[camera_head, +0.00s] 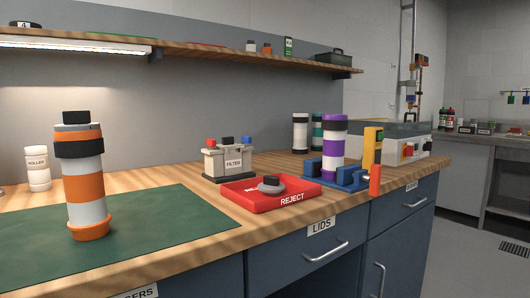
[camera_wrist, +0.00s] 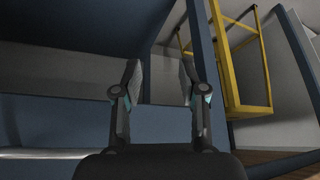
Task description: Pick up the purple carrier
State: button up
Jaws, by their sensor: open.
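The purple carrier (camera_head: 333,146) is an upright cylinder with purple, white and black bands, in the head view. It stands in a blue fixture (camera_head: 347,177) at the right part of the wooden bench. My gripper (camera_wrist: 160,75) shows only in the wrist view. Its two dark fingers are apart with nothing between them. The wrist view faces blue panels and a yellow frame, and the carrier is not in it. I cannot tell the distance from my gripper to the carrier.
A red reject tray (camera_head: 254,202) holding a grey lid with a black knob sits left of the fixture. An orange-banded carrier (camera_head: 86,190) stands on the green mat (camera_head: 150,240). A filter box (camera_head: 228,164), a yellow post (camera_head: 372,147) and white and green carriers (camera_head: 300,133) are nearby.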

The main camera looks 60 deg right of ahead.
aim_at(333, 127)
jog(key=u, duration=0.3)
jog(key=k, duration=1)
jog(key=z, duration=1)
